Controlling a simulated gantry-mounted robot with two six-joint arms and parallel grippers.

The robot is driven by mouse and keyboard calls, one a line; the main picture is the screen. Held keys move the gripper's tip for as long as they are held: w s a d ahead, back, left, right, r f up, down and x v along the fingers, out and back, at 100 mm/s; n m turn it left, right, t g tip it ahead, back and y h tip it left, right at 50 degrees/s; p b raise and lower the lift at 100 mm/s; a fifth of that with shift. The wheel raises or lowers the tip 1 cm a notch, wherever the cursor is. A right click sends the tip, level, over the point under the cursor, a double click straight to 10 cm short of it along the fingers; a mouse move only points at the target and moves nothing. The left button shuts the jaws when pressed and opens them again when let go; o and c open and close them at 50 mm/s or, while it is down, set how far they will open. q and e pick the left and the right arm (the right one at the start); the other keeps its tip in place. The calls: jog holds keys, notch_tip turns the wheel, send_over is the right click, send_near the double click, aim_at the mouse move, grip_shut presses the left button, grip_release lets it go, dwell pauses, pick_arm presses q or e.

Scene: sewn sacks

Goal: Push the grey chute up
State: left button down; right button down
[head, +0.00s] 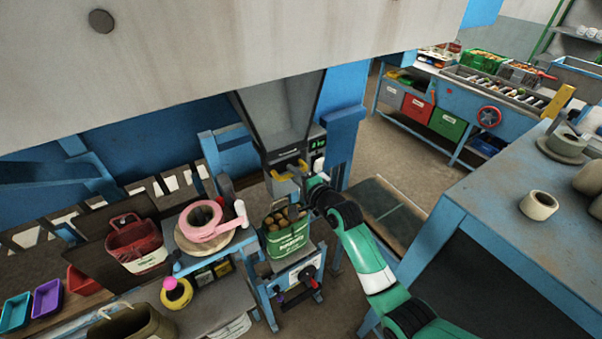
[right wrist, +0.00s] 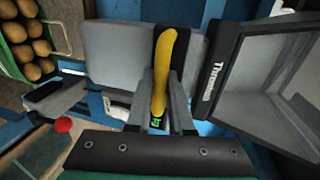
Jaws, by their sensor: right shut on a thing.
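The grey chute (head: 279,112) hangs under the large pale hopper in the head view, narrowing downward. A yellow handle (head: 278,177) shows at its lower end; it also shows upright in the right wrist view (right wrist: 162,70), in front of a grey plate (right wrist: 115,55). My right gripper (head: 302,170) is at this handle, with its arm coming from the lower right. In the right wrist view its dark fingers (right wrist: 168,108) are shut on the handle's lower part. The fingertips are partly hidden in the head view. My left gripper is not in view.
A green sack of potatoes (head: 286,236) stands on a blue stand just below the chute. A blue table (head: 499,196) stands at the right. A dark mat lies on the floor between.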

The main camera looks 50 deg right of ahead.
jog(key=shift+r, duration=0.45)
jog(key=c, duration=0.8)
grip_release()
jog(key=shift+f, duration=0.15)
jog(key=v, duration=1.1)
jog(key=shift+s, duration=0.3)
jog(key=shift+a, duration=0.15)
